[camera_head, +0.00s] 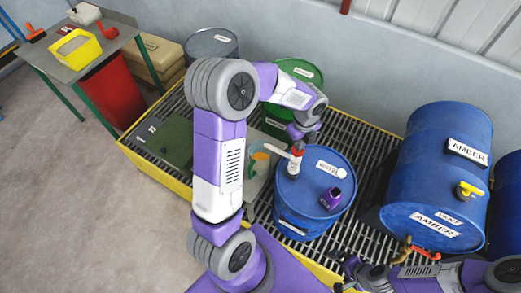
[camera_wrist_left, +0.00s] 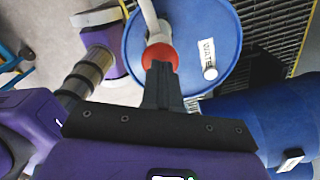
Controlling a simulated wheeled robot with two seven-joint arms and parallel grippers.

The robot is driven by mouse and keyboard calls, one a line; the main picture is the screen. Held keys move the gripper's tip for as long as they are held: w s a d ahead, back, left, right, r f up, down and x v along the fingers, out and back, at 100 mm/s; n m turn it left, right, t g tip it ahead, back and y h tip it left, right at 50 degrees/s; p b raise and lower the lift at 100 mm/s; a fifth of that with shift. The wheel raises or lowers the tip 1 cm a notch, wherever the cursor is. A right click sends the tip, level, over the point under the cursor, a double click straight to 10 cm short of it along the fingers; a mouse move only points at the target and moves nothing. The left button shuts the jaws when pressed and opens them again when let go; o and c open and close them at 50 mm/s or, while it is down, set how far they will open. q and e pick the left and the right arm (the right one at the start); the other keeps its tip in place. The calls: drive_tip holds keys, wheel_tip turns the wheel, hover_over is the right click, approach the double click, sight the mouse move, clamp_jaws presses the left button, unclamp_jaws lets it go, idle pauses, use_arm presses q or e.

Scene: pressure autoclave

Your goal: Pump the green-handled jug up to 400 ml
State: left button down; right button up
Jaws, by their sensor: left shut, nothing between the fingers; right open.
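The blue water drum (camera_head: 318,192) stands on the grating, with a red-and-white hand pump (camera_head: 295,160) on its lid. In the left wrist view the pump's red top (camera_wrist_left: 160,54) and white spout (camera_wrist_left: 149,14) show at the fingertips. My left gripper (camera_head: 298,140) is shut and empty, right above the pump; I cannot tell whether it touches it. A green handle (camera_head: 251,170) shows left of the drum beside an orange patch; the jug's body and level are unclear, partly behind my left arm. My right gripper (camera_head: 345,272) is open, low at the right.
Blue amber drums (camera_head: 430,150) lie at the right, one with a yellow tap (camera_head: 469,190). A green drum (camera_head: 299,70) stands behind. A table (camera_head: 85,60) with a yellow tub is at upper left.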

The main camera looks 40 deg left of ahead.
use_arm(q)
drive_tip(key=shift+f+b, duration=1.25)
drive_tip(key=shift+f, duration=0.75)
drive_tip(key=shift+r+p, duration=2)
drive_tip(key=shift+r, duration=0.35)
drive_tip(key=shift+r, duration=0.15)
wheel_tip(320, 180, up, 6)
drive_tip(key=p, duration=0.5)
